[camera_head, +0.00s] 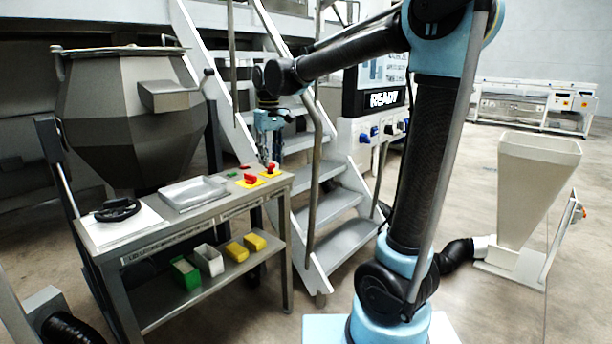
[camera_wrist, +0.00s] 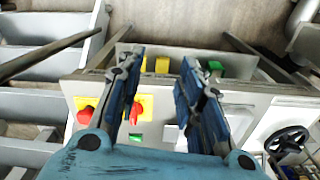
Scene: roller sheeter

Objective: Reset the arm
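My gripper (camera_head: 269,160) hangs from the arm, pointing down, above the right end of the metal work table (camera_head: 190,225). In the wrist view my gripper (camera_wrist: 163,62) shows two blue-and-black fingers spread apart with nothing between them. The red knobs on yellow plates sit on the table top below; one (camera_head: 250,179) is left of the other (camera_head: 270,169). In the wrist view the knobs show left of and beside the left finger, the nearer one (camera_wrist: 136,112) close to it in the picture. The gripper appears clear of the table.
A metal tray (camera_head: 193,193) and a black handwheel (camera_head: 117,210) are on the table top. Green, white and yellow bins (camera_head: 236,251) stand on the lower shelf. Metal stairs with handrails (camera_head: 335,200) rise just behind the gripper. A white hopper (camera_head: 535,185) stands at right.

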